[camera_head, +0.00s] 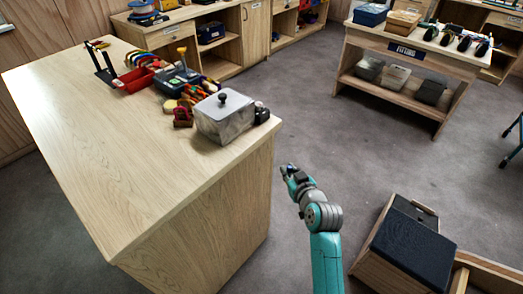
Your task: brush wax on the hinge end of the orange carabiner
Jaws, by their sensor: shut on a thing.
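My gripper (290,172) is at the end of the teal and grey arm, over the grey floor to the right of the large wooden table (90,150). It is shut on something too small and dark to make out. It is apart from the table. Several small coloured pieces, some orange and yellow (197,90), lie in a row on the table beside a dark blue device (172,80). I cannot tell which of them is the orange carabiner, and its hinge end cannot be made out. Neither wax nor a brush can be identified for certain.
A grey lidded box (224,120) stands near the table's right corner, with small dark items beside it. A red tray (135,78) lies farther back. The table's front left is bare. A wooden box with a dark top (410,245) stands on the floor at lower right.

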